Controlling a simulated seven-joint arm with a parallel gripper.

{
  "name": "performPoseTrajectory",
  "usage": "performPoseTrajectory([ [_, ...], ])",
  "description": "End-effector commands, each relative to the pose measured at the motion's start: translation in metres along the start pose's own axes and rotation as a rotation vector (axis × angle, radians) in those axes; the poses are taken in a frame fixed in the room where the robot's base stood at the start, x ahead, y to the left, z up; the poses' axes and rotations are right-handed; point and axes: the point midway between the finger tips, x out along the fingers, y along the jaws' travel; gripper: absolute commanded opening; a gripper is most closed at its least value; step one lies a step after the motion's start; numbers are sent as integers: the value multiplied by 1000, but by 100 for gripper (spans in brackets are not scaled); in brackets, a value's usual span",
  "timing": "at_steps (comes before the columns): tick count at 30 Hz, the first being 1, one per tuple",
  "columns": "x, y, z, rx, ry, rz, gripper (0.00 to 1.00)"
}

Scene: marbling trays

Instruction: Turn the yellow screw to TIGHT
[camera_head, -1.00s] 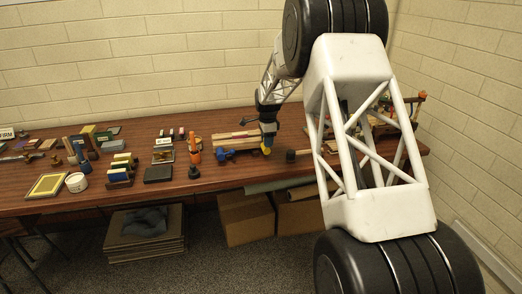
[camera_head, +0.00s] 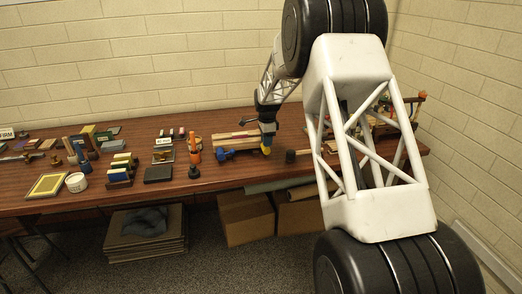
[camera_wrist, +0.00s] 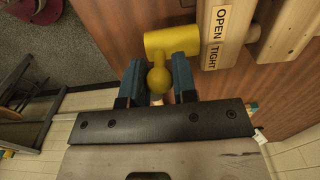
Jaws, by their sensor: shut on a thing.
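The yellow screw (camera_wrist: 178,42) shows in the wrist view with a thick yellow crosspiece and a rounded knob. My gripper (camera_wrist: 158,82) is shut on its knob, with one blue finger on each side. In the head view my gripper (camera_head: 267,133) is at the front right end of a wooden press, and a bit of the yellow screw (camera_head: 266,150) shows below the fingers. A label on the wood reads OPEN and TIGHT (camera_wrist: 215,38), beside the crosspiece. No pointer on the screw is clear to me.
A blue clamp-like thing (camera_head: 225,154) lies just left of the yellow screw. A dark block (camera_head: 291,156) stands to its right. Orange and dark tools (camera_head: 194,150), blocks and a white tub (camera_head: 76,182) fill the left of the brown table (camera_head: 225,178).

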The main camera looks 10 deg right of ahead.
Motion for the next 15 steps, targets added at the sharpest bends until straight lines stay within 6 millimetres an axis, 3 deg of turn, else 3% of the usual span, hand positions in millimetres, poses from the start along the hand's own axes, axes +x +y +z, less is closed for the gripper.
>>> performPoseTrajectory([
  [15, 1, 0, -9, 1, 1, 1, 6],
])
